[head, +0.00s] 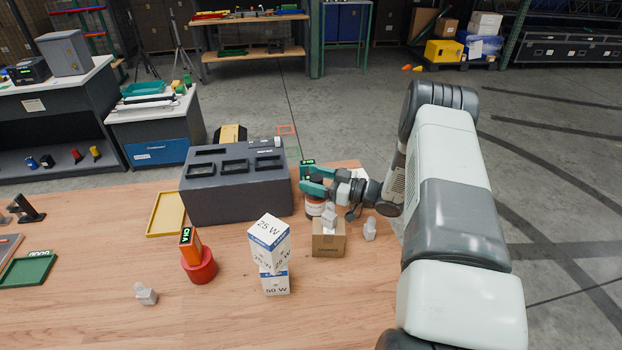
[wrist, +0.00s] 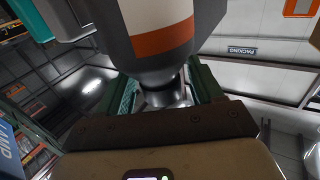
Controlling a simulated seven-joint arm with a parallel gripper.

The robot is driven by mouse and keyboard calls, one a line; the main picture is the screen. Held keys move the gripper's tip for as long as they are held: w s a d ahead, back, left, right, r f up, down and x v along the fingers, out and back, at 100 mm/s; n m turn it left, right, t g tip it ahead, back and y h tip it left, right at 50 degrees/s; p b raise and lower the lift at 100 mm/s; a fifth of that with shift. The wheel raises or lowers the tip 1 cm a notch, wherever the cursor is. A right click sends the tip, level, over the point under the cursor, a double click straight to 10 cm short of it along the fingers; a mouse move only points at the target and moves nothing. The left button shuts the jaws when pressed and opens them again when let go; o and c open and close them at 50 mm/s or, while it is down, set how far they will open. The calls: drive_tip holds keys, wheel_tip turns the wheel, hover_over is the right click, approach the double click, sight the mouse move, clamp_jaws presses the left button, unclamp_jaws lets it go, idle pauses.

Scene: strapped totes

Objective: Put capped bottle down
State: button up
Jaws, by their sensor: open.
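The capped bottle (head: 314,208) stands on the table between the dark slotted box and the small cardboard box, partly hidden by my gripper. In the wrist view the bottle (wrist: 155,35) is large and close, dark grey with a white and orange band, and its narrow end lies between the two green fingers. My gripper (head: 314,182) reaches in from the right at the bottle's upper part. In the wrist view my gripper (wrist: 165,95) is open, with a finger on each side of the narrow end. Whether either finger touches it I cannot tell.
The dark slotted box (head: 236,188) is close on the left. The cardboard box (head: 328,239) with a grey piece on top stands in front, another grey piece (head: 370,229) beside it. Stacked bulb boxes (head: 270,245) and a red round holder (head: 199,267) stand nearer. The front table is mostly clear.

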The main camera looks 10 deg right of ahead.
drive_tip(key=shift+v, duration=1)
wheel_tip(320, 180, up, 6)
drive_tip(key=shift+f, duration=0.1)
drive_tip(key=shift+r, duration=0.6)
